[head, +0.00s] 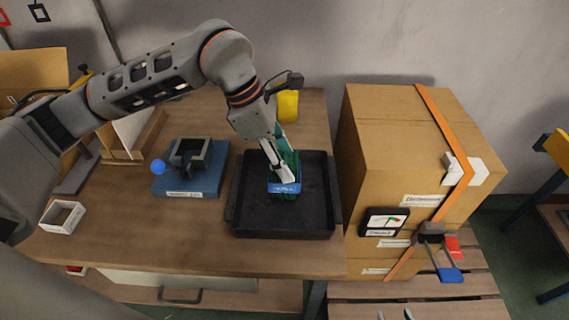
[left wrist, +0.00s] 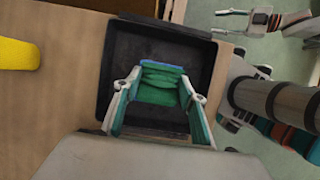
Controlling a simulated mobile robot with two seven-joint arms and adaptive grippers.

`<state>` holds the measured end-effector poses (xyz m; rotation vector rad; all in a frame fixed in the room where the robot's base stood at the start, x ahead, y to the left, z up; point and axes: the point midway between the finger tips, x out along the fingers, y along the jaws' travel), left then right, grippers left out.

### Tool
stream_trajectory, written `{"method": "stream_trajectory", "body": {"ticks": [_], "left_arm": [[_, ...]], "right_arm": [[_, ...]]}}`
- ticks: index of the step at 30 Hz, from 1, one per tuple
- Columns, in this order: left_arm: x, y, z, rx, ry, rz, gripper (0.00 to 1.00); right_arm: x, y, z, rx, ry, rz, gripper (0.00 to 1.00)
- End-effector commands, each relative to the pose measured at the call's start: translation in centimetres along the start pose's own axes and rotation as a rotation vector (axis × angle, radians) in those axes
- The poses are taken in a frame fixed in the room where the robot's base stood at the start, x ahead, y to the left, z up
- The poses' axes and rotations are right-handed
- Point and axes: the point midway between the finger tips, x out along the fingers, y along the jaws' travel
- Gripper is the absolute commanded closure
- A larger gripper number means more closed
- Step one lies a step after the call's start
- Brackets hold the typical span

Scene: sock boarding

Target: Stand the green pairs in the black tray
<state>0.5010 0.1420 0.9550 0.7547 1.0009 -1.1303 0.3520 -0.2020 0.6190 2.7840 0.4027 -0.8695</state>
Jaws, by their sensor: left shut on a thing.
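My left gripper (head: 284,178) is over the middle of the black tray (head: 285,232) and shut on a green sock pair (head: 290,160) with a blue band. The pair also shows between the fingers in the left wrist view (left wrist: 158,86). It is inside the tray's outline; I cannot tell whether it touches the floor of the tray. No other pair shows in the tray. My right gripper (head: 395,315) is at the bottom edge of the head view, its fingertips apart. It also shows empty in the left wrist view (left wrist: 233,22).
A blue block with a grey holder (head: 188,185), a blue ball (head: 158,167) and a small white box (head: 62,216) are left of the tray. A yellow object (head: 288,105) is behind it. Stacked cardboard boxes (head: 395,150) stand close on the right.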

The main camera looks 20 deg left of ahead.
Motion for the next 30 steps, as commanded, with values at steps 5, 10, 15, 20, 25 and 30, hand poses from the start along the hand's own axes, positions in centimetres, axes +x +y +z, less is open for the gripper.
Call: {"method": "stream_trajectory", "body": {"ticks": [5,10,15,20,25,30], "left_arm": [[1.6,0.0,-0.7,0.000,0.000,0.000,0.95],[1.5,0.0,-0.6,0.000,0.000,0.000,0.95],[2.0,0.0,-0.8,0.000,0.000,0.000,0.95],[1.9,0.0,-0.8,0.000,0.001,-0.001,0.42],[1.8,0.0,-0.8,0.000,0.001,-0.001,0.42],[1.2,0.0,-0.6,-0.001,0.000,0.001,0.42]], "right_arm": [[0.0,0.0,0.0,-0.001,0.001,0.000,0.60],[0.0,0.0,0.0,-0.001,0.001,0.001,0.60],[0.1,0.0,0.2,-0.002,-0.001,0.001,0.60],[0.1,0.1,0.1,-0.003,0.000,0.001,0.60],[0.1,0.1,0.1,-0.003,0.000,0.002,0.60],[0.0,0.1,-0.2,-0.002,0.002,0.002,0.60]]}}
